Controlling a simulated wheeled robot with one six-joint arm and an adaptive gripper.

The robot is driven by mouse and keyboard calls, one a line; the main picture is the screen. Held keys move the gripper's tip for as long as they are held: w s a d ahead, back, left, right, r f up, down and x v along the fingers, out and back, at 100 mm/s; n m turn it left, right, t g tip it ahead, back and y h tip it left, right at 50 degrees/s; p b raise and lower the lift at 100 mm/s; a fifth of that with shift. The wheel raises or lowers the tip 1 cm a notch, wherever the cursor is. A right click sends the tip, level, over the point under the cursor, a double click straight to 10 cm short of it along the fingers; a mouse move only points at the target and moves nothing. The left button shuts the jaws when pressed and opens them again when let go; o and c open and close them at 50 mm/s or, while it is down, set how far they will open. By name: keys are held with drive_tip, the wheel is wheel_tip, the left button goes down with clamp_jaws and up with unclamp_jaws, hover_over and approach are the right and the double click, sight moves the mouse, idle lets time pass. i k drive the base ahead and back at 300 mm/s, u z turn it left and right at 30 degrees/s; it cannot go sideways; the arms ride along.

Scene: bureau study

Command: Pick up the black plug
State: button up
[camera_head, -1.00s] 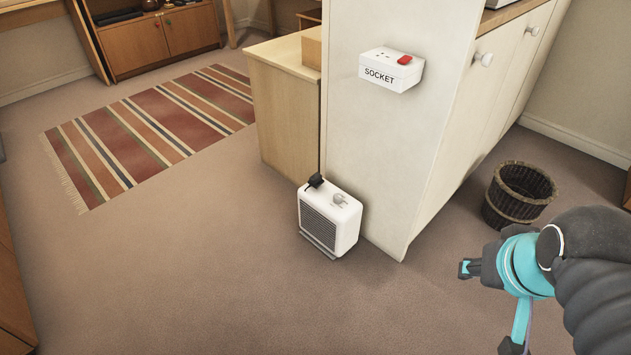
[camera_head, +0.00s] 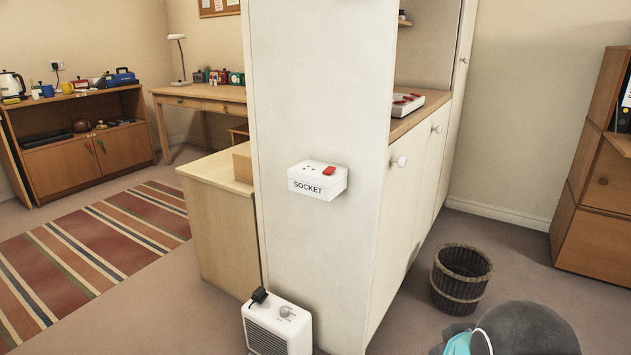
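The black plug (camera_head: 259,296) rests on the top left corner of a small white heater (camera_head: 291,329). The heater stands on the floor against the end of a white cabinet, its lower part cut off by the picture's bottom edge. A white box marked SOCKET (camera_head: 317,181), with a red switch, is fixed to the cabinet end above the heater. Part of my arm shows at the bottom right, well to the right of the plug. My gripper's fingers are below the picture's edge.
The white cabinet (camera_head: 313,80) stands in the middle. A dark wicker basket (camera_head: 459,294) stands on the floor to its right. A low wooden unit (camera_head: 217,225) adjoins it on the left. A striped rug (camera_head: 75,260) lies on open floor further left.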

sight(259, 294)
drive_tip(key=u, duration=0.85)
drive_tip(key=i, duration=1.15)
drive_tip(key=z, duration=0.6)
